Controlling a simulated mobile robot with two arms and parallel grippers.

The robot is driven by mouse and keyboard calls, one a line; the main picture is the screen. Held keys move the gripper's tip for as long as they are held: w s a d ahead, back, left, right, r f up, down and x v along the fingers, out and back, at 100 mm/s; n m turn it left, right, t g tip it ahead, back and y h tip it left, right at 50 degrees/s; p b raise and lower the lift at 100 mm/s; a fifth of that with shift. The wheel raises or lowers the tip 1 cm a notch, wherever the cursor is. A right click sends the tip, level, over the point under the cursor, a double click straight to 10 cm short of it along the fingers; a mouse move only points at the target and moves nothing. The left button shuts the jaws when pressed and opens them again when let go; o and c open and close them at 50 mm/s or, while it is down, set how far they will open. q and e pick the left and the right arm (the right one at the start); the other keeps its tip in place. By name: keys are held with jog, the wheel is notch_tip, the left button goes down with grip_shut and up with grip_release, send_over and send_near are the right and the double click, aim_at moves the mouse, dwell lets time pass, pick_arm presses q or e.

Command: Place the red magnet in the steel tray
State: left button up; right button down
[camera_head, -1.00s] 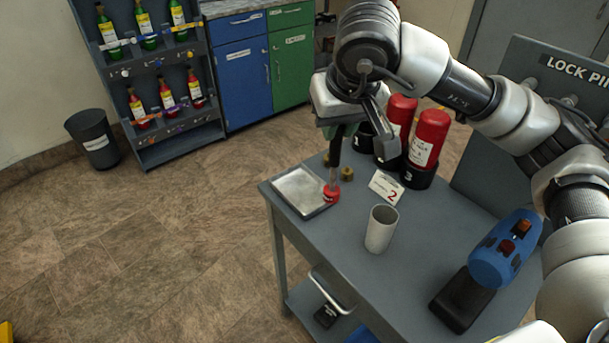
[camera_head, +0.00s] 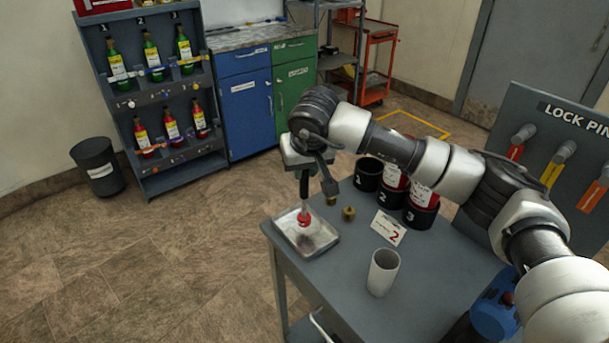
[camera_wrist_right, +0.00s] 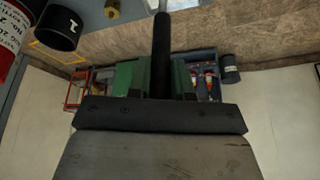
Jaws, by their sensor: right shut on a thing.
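The red magnet (camera_head: 304,220) is a red end piece at the bottom of a dark upright rod. My right gripper (camera_head: 304,176) is shut on this rod, and the magnet hangs below it. The magnet shows over the steel tray (camera_head: 287,228), within its rim; I cannot tell whether it touches the tray floor. A dark patch shows on the tray floor beside it. In the right wrist view the dark rod (camera_wrist_right: 161,50) stands between the green fingers of the right gripper (camera_wrist_right: 158,78); the red end is hidden there. My left gripper is not in view.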

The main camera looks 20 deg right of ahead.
jog(key=shift+f, duration=1.5)
jog(key=c, duration=1)
grip_release()
jog(key=shift+r, duration=0.2)
jog(key=b+v, duration=0.1)
jog(key=v, duration=1.1)
